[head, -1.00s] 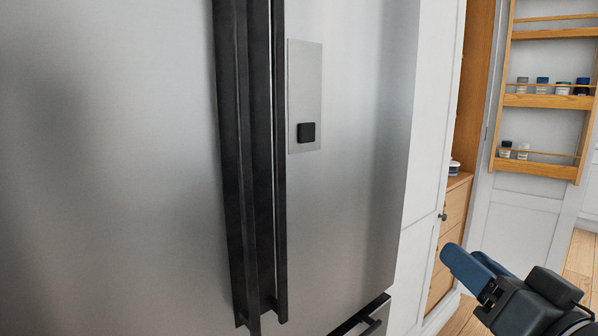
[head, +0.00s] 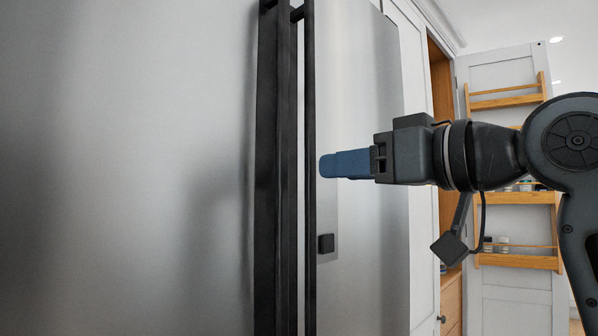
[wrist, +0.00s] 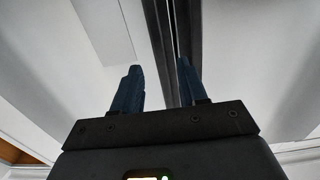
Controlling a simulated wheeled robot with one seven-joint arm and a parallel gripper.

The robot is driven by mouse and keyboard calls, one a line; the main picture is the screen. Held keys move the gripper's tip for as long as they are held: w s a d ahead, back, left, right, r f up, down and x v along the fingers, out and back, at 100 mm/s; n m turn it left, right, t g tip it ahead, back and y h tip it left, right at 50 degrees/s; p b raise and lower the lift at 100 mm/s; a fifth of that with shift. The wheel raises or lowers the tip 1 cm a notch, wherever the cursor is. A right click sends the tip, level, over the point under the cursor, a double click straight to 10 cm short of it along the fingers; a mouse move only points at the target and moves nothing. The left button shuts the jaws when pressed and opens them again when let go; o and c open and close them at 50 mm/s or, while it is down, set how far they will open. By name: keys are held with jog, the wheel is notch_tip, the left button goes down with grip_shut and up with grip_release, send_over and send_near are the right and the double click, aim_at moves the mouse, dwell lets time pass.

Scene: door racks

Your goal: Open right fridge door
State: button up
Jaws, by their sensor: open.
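The steel fridge has two doors with long black vertical handles side by side at the middle. The right fridge door (head: 355,120) is closed, and its handle (head: 310,130) is the right-hand bar. My gripper (head: 322,166) points left at this handle, with its blue fingertips just right of it in the head view. In the wrist view my gripper (wrist: 158,68) shows two fingers spread apart, with nothing between them but the handles (wrist: 170,30) beyond the tips. Whether a finger touches a handle cannot be told.
The left fridge door (head: 130,170) fills the left side. A small black dispenser (head: 326,243) is on the right door. Right of the fridge stand a white cabinet panel (head: 422,210) and an open pantry door with wooden racks (head: 515,262) holding jars.

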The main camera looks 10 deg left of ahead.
aim_at(314, 171)
jog(key=shift+p+x, duration=0.5)
jog(key=shift+x, duration=3.1)
grip_shut()
